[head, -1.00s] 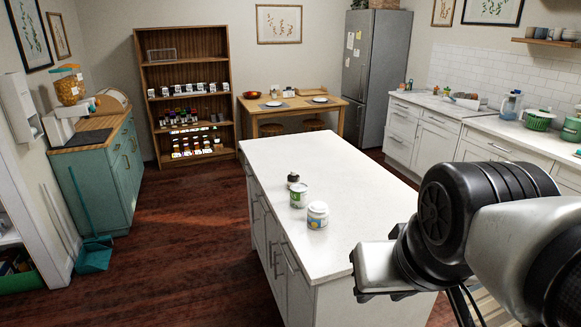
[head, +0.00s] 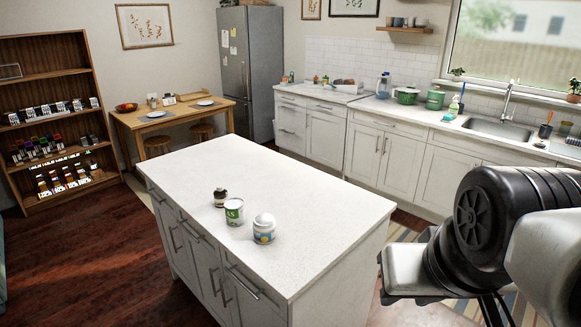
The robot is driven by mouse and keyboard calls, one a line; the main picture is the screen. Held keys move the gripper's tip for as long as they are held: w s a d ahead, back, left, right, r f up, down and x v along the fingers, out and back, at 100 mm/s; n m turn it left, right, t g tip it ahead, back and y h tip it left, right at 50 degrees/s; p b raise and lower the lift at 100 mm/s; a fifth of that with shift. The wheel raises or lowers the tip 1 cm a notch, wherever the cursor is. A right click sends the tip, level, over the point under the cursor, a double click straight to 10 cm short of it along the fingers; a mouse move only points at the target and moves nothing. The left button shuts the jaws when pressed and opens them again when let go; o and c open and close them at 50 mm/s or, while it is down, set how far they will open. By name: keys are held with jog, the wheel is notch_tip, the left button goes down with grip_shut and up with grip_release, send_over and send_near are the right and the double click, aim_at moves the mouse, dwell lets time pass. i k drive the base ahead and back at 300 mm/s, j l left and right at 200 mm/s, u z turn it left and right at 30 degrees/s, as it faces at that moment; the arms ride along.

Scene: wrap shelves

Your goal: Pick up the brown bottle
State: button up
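A small dark brown bottle (head: 220,197) with a pale label stands upright on the white kitchen island (head: 310,205), near its left edge. It is the farthest of three items in a short row. My arm shows at the lower right, with a pale block-shaped end part (head: 405,270) beyond the island's right end, well apart from the bottle. I cannot make out any fingertips.
A green-and-white can (head: 234,212) and a white tub (head: 264,229) stand close beside the bottle, on its near right side. The rest of the island top is clear. A shelf (head: 45,70) with several small containers stands far left. Counters line the right wall.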

aim_at(220, 195)
jog(key=j+z, duration=0.8)
jog(key=j, duration=0.2)
jog(key=j+z, duration=0.45)
jog(key=j, duration=0.65)
jog(key=j+z, duration=0.2)
jog(key=j, duration=0.95)
jog(key=k+j+z, duration=0.15)
jog(key=j, duration=0.95)
jog(key=i+j+u, duration=0.1)
jog(key=j, duration=0.3)
jog(key=i+j+u, duration=0.15)
jog(key=j, duration=0.25)
